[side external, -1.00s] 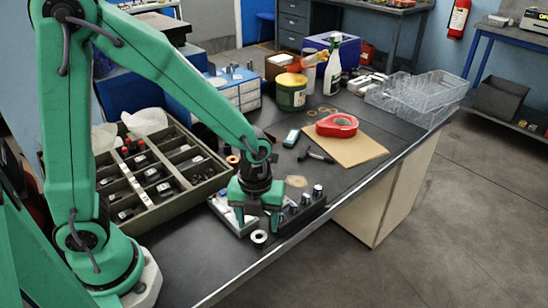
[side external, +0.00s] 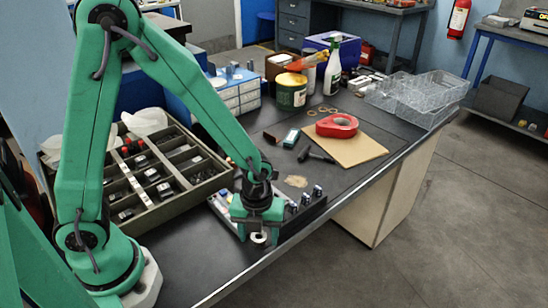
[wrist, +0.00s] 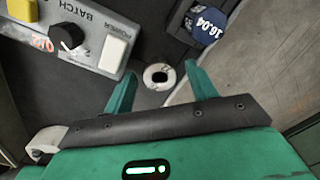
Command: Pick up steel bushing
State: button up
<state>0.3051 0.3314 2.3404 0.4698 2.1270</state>
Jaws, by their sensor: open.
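The steel bushing (side external: 259,239) is a short pale ring with a dark hole, standing on the black bench near its front edge. In the wrist view the bushing (wrist: 149,75) lies between the two green fingertips, with a gap on each side. My gripper (side external: 258,234) is open and low over the bushing. In the wrist view my gripper (wrist: 161,69) has its fingers spread and nothing held. In the side view the fingers partly hide the bushing.
A grey control box (wrist: 92,66) with a knob and a white switch sits close to the left finger. A dark rack (side external: 310,208) with several cylinders stands just behind. A compartment tray (side external: 146,209) is left. The bench edge (side external: 240,275) is near.

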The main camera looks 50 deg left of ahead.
jog(key=c, duration=1.1)
jog(key=shift+o, duration=0.2)
jog(key=shift+r, duration=0.15)
jog(key=shift+r, duration=2.05)
jog(key=s+d+r, duration=0.6)
jog(key=s+d, duration=0.1)
jog(key=s, duration=0.1)
jog(key=shift+s+d+r, duration=0.3)
jog(key=shift+s+d, duration=0.05)
